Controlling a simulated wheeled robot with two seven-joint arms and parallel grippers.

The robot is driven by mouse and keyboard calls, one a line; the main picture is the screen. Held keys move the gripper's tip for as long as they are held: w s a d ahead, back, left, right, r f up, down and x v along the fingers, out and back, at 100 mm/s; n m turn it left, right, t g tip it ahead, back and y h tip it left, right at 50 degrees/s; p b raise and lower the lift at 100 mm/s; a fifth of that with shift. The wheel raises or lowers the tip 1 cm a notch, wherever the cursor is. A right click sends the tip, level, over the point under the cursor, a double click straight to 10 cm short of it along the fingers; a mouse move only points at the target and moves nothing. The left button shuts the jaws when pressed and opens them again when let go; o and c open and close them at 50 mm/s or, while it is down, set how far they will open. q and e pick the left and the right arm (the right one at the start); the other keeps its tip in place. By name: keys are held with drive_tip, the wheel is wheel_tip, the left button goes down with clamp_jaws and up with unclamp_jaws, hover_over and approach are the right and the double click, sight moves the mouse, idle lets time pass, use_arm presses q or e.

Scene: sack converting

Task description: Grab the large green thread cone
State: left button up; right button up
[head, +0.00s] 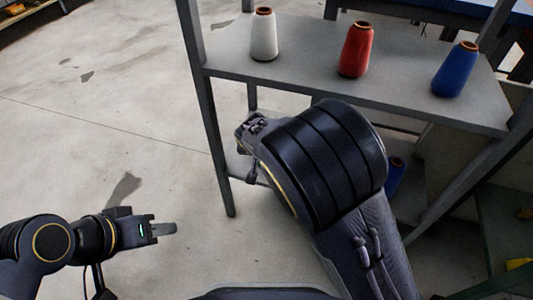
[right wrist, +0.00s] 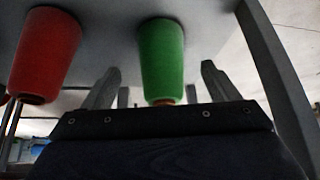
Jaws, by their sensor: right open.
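The green thread cone (right wrist: 161,60) shows in the right wrist view, which looks upside down, with its wide base against a grey shelf board (right wrist: 105,22). My right gripper (right wrist: 160,67) is open, with one finger on each side of the green cone in the picture. I see no clear contact, and the depth between them is hard to tell. In the head view the green cone is hidden, and my right arm covers part of the rack. My left gripper (head: 163,229) is over open floor at the lower left, seen edge-on, so its opening does not show.
A red cone (right wrist: 45,55) stands beside the green one. White (head: 264,35), red (head: 356,50) and blue (head: 455,70) cones stand on the rack's upper shelf (head: 310,50). Another blue cone (head: 395,177) is lower down. A rack post (head: 205,110) stands left of my right arm.

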drive_tip(key=w, duration=0.3)
drive_tip(key=w+b, duration=0.1)
drive_tip(key=w, duration=0.1)
drive_tip(key=shift+w+d, duration=0.25)
drive_tip(key=shift+d, duration=0.05)
drive_tip(key=w+f, duration=0.1)
drive_tip(key=w+b, duration=0.1)
drive_tip(key=w, duration=0.1)
drive_tip(key=w+f, duration=0.1)
drive_tip(key=shift+w+d+f+b, duration=0.15)
drive_tip(key=shift+d+f+b, duration=0.1)
drive_tip(key=shift+f+b, duration=0.15)
clamp_jaws()
drive_tip(key=shift+r, duration=0.2)
